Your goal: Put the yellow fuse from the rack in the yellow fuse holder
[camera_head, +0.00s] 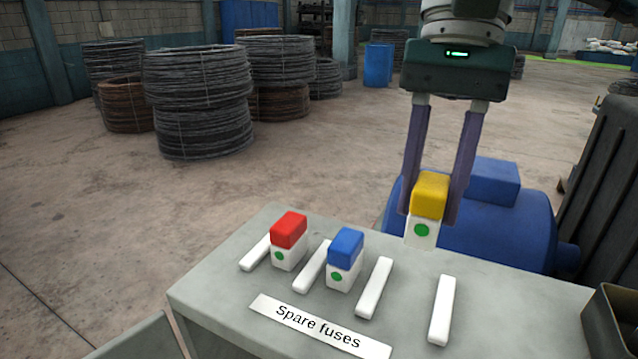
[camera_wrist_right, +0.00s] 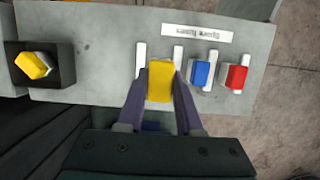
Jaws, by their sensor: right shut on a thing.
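The yellow fuse (camera_head: 431,196) has a yellow top and a white lower body with a green dot. My right gripper (camera_head: 430,214) is shut on its yellow top, one finger on each side, and holds it upright, apparently just above the rack. In the right wrist view the yellow fuse (camera_wrist_right: 160,80) sits between the fingers of the gripper (camera_wrist_right: 160,97). The grey rack (camera_head: 225,288) has white divider strips and a "Spare fuses" label. I cannot make out the yellow fuse holder in either view. My left gripper is not in view.
A red fuse (camera_head: 289,230) and a blue fuse (camera_head: 346,248) stand on the rack to the left. A dark open box (camera_head: 603,325) is at the right; the wrist view shows a tilted yellow-and-white piece (camera_wrist_right: 34,65) in it. A blue machine (camera_head: 510,225) is behind.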

